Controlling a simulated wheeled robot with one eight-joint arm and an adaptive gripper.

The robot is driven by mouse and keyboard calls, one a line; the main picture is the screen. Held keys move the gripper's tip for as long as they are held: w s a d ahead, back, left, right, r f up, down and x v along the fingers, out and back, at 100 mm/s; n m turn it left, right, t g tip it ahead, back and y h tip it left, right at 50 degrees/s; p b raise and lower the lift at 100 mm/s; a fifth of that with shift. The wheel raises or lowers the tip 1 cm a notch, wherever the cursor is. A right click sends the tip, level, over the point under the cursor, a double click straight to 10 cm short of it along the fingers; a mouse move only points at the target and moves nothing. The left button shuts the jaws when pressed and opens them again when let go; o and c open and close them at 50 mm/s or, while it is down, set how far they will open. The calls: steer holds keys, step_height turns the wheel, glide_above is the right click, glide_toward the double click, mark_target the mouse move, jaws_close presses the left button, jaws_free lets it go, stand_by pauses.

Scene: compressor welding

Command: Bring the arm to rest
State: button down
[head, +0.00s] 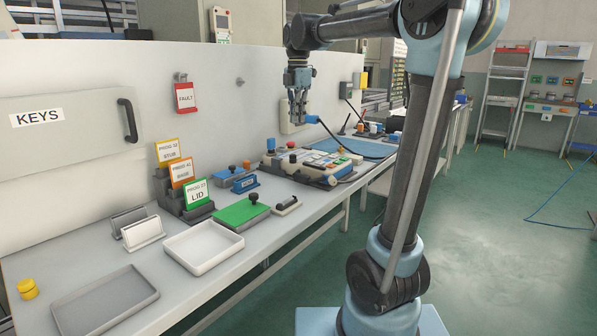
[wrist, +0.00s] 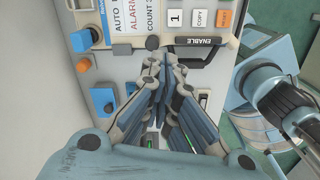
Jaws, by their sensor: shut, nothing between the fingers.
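My gripper (head: 297,112) hangs from the end of my arm in the head view, pointing down above the back part of the bench. In the wrist view my gripper (wrist: 158,65) shows its fingers together with nothing between them. A control panel (wrist: 170,17) with an ENABLE label, a COUNT readout and COPY and RESET keys lies beyond the fingertips there. My fingers cover part of that panel, and I cannot tell whether they touch it. In the head view a console (head: 312,168) with coloured buttons stands on the bench below my gripper.
The bench (head: 262,248) runs along the white wall. It carries a white tray (head: 204,262), a grey tray (head: 95,318), a green-topped block (head: 240,229) and upright cards such as LID (head: 197,195). A KEYS cabinet (head: 60,125) is on the left. Open floor (head: 490,250) lies right.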

steer(key=s+d+f+m, duration=0.6)
steer(key=s+f+m, duration=0.2)
steer(key=s+f, duration=0.1)
steer(key=s+d+f+m+t, duration=0.1)
steer(key=s+d+f+m, duration=0.5)
steer(key=s+f+m, duration=0.3)
steer(key=s+d+f+m, duration=0.7)
steer(key=s+f, duration=0.3)
steer(key=f, duration=0.3)
steer(key=shift+f+m+t, duration=0.35)
steer(key=shift+m+t, duration=0.05)
steer(key=shift+m, duration=0.3)
steer(key=shift+d, duration=0.1)
steer(key=shift+w+f, duration=0.2)
steer(key=shift+w, duration=0.25)
